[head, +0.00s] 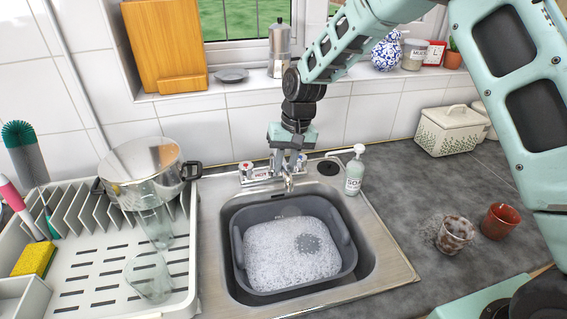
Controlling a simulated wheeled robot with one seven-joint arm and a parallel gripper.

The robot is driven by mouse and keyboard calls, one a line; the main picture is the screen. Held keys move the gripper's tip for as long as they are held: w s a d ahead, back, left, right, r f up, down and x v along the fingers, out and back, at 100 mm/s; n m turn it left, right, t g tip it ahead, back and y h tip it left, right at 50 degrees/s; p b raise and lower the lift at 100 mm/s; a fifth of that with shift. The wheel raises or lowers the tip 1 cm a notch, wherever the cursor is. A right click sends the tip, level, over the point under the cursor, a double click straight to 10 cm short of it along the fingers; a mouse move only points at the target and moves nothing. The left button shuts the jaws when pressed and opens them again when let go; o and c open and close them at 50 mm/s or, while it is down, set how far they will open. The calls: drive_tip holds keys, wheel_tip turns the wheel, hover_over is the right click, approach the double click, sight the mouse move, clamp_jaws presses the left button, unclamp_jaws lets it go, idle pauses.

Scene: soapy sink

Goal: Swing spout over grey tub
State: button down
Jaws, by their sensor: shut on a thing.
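The grey tub (237,262) sits in the steel sink (385,285), filled with white suds. The chrome spout (288,184) rises at the back of the sink, and its tip points forward near the tub's back rim. My gripper (287,166) comes down from above at the tap and is shut on the spout. The fingers partly hide the spout's upper part and the middle of the tap base.
A soap bottle (354,172) stands close right of the tap. A dish rack (185,268) with a steel pot (140,165) and glasses is at left. Two cups (455,233) stand on the right counter. A moka pot (279,47) is on the sill behind.

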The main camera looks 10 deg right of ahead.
drive_tip(key=c, duration=1.3)
unclamp_jaws()
drive_tip(key=shift+o, duration=0.2)
drive_tip(key=shift+r, duration=0.15)
drive_tip(key=d+r+b, duration=0.3)
drive_tip(key=r+b, duration=0.1)
drive_tip(key=r, duration=1.3)
drive_tip(key=shift+d, duration=0.2)
drive_tip(key=shift+f, duration=0.1)
drive_tip(key=s+a+f+n, duration=0.2)
drive_tip(key=s+a, duration=0.2)
drive_tip(key=s, duration=0.5)
drive_tip(key=s+a+f+n, duration=0.2)
drive_tip(key=s+a+f, duration=0.15)
drive_tip(key=s, duration=0.65)
drive_tip(key=s+d+f+n, duration=0.1)
drive_tip(key=s+f+n, duration=0.1)
drive_tip(key=s, duration=0.5)
drive_tip(key=s+d+f+n+h, duration=0.1)
drive_tip(key=s+d+f, duration=0.1)
drive_tip(key=s, duration=0.6)
drive_tip(key=shift+s+f+n+h+b, duration=0.2)
drive_tip(key=shift+f+n+h+b, duration=0.15)
drive_tip(key=shift+f, duration=0.45)
